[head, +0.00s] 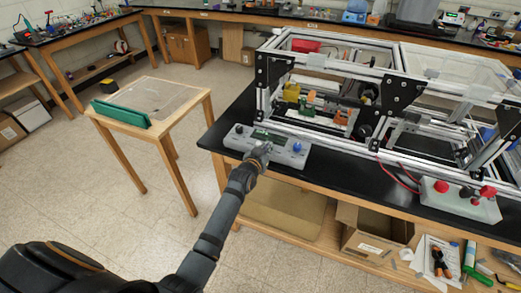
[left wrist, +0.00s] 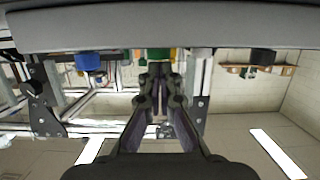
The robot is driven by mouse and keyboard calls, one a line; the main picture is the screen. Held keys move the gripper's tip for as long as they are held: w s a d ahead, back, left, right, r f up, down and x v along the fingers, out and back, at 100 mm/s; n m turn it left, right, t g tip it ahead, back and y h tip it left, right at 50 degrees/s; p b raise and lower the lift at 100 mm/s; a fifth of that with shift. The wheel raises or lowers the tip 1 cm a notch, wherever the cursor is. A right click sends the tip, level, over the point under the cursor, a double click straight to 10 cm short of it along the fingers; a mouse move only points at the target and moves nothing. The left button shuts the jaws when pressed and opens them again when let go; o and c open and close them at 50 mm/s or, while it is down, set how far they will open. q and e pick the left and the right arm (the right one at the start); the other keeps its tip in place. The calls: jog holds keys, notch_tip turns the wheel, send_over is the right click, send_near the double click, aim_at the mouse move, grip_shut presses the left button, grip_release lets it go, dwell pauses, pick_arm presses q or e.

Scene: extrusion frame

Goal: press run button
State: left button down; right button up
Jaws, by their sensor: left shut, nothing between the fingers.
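A grey control box (head: 232,139) lies at the front edge of the black bench. It has a small green display (head: 262,134), a blue knob (head: 297,147) on its right and a dark knob (head: 239,129) on its left. My left gripper (head: 264,149) is shut and empty, with its tips over the front middle of the box. In the left wrist view, the gripper (left wrist: 159,72) points at the green part between the blue knob (left wrist: 91,63) and the dark knob (left wrist: 263,57). I cannot make out which part is the run button; the fingers hide some of the panel. Contact cannot be told.
An aluminium extrusion frame (head: 340,138) stands just behind the box. A grey box with red knobs (head: 455,203) sits farther right on the bench. A small wooden table (head: 165,97) with a green bar stands at left. Open floor lies between.

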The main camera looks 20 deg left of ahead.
pick_arm(q)
jog(key=s+r+b, duration=0.1)
jog(key=s+r, duration=0.4)
jog(key=s, duration=0.5)
jog(key=shift+a+r+b, duration=0.15)
jog(key=shift+r+b, duration=0.1)
jog(key=shift+b, duration=0.05)
pick_arm(e)
jog(key=shift+s+a+f, duration=0.1)
jog(key=shift+s+f, duration=0.05)
jog(key=shift+s, duration=0.2)
pick_arm(q)
jog(key=shift+w, duration=0.15)
jog(key=shift+f, duration=0.15)
